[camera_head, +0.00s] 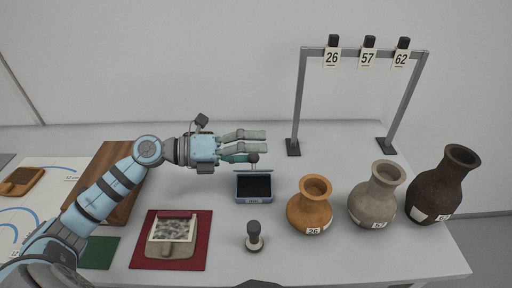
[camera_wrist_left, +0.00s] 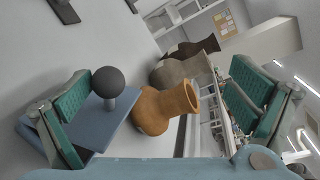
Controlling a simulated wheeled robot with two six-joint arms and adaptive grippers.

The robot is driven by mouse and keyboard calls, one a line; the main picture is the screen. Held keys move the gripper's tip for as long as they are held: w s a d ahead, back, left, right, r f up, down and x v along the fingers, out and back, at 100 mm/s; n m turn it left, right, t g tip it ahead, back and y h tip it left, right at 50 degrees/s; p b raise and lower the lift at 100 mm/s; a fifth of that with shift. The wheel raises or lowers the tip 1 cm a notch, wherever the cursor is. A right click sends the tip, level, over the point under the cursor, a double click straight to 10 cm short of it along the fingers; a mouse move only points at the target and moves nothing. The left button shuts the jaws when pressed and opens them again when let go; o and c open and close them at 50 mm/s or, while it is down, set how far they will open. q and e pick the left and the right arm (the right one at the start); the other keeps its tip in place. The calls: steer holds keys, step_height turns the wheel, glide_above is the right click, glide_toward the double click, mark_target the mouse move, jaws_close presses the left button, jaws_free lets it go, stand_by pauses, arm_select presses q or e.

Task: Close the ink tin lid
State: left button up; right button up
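The ink tin (camera_head: 240,199) is a small blue box with a black inside, standing open on the table. Its lid (camera_head: 241,173) is raised at the back edge and seen nearly edge-on; the dark knob (camera_head: 253,158) shows above it. In the left wrist view the lid is a blue panel (camera_wrist_left: 108,124) with a dark round knob (camera_wrist_left: 108,80). My left gripper (camera_head: 255,146) is open, behind and above the tin, with its fingers pointing right. In the wrist view one finger lies close beside the lid; I cannot tell if they touch. My right gripper is not in view.
An orange vase (camera_head: 309,212), a grey vase (camera_head: 375,200) and a dark vase (camera_head: 440,190) stand to the right. A dark-handled stamp (camera_head: 254,238) stands in front of the tin. A red mat (camera_head: 201,254) lies front left. A numbered frame (camera_head: 297,100) stands behind.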

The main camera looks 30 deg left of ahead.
arm_select(q)
steer(key=shift+s+d+r, duration=0.15)
steer(key=shift+s+r, duration=0.2)
steer(key=shift+r, duration=0.2)
steer(key=shift+s+r, duration=0.1)
steer(key=shift+s, duration=0.35)
steer(key=shift+c, duration=0.2)
steer(key=shift+m, duration=0.3)
steer(key=s, duration=0.1)
steer(key=s+r+b, duration=0.1)
steer(key=s+a, duration=0.1)
steer(key=s, duration=0.1)
steer(key=shift+s+r+b, duration=0.1)
steer(key=shift+r+b, duration=0.15)
steer(key=shift+b, duration=0.15)
steer(key=c, duration=0.8)
steer(key=shift+w+a+f+p+v, duration=0.15)
steer(key=shift+w+p+v, duration=0.05)
steer(key=shift+p+v, duration=2.5)
steer(key=shift+w+a+f+p+v, duration=0.2)
steer(key=shift+p+v, duration=1.7)
steer(key=shift+p, duration=1.5)
steer(key=shift+w+a+f+p+v, duration=0.1)
steer(key=shift+w+a+p+v, duration=0.05)
steer(key=shift+p+v, duration=2.55)
arm_select(e)
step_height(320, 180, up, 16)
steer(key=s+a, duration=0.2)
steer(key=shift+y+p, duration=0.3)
steer(key=shift+p, duration=0.05)
